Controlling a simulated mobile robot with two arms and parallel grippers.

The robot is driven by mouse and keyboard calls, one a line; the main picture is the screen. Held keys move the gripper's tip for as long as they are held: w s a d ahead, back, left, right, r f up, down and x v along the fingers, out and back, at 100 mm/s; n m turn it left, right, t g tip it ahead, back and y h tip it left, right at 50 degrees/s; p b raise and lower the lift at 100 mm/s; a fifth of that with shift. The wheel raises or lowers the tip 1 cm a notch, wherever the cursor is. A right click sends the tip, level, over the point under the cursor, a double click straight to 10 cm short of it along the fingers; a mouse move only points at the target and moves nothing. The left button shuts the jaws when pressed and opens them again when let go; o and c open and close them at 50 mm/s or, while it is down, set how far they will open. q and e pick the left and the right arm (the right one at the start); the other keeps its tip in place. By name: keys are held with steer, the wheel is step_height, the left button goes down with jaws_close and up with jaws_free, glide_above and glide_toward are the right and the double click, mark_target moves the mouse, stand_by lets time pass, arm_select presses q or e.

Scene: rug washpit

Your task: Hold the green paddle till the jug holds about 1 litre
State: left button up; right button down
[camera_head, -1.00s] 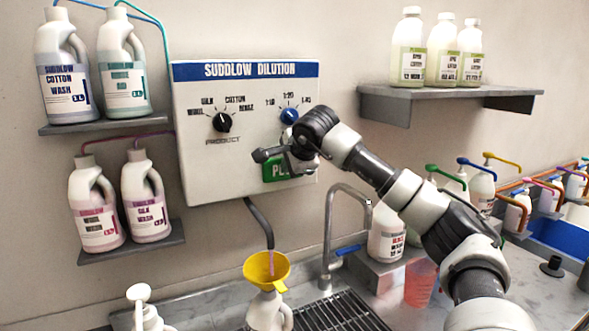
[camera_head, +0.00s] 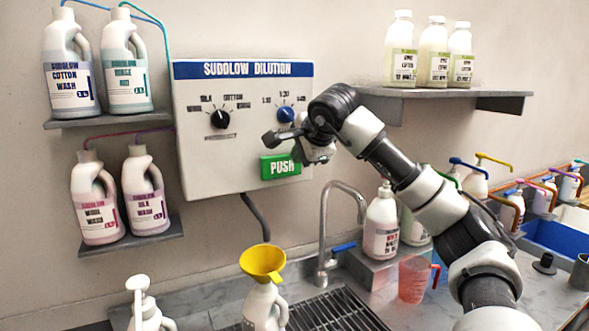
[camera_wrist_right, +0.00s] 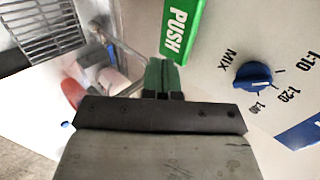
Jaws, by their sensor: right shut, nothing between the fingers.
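The green paddle (camera_head: 279,167), marked PUSH, is low on the white dilution box (camera_head: 215,165); it also shows in the right wrist view (camera_wrist_right: 181,30). My right gripper (camera_head: 298,153) is shut and empty at the paddle's right end, hiding a little of it. Its fingers (camera_wrist_right: 162,75) point toward the panel beside the paddle; I cannot tell whether they touch it. A white jug (camera_head: 263,308) stands below with a yellow funnel (camera_head: 263,262) in its neck, under the grey hose (camera_head: 256,216). No stream shows, and the level inside is hidden. My left gripper is out of view.
A black product knob (camera_head: 219,119) and blue mix knob (camera_head: 286,114) sit above the paddle. A steel tap (camera_head: 325,225) stands right of the jug, by a drain grate (camera_head: 335,312). A red measuring cup (camera_head: 413,279) and pump bottles (camera_head: 381,228) are further right.

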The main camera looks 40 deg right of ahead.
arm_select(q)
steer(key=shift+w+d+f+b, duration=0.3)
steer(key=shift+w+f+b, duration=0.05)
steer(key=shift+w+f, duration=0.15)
arm_select(e)
steer(key=v, duration=0.4)
steer(key=shift+d, duration=0.1)
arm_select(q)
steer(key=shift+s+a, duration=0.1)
arm_select(e)
steer(key=shift+s+r, duration=0.1)
steer(key=shift+r, duration=0.05)
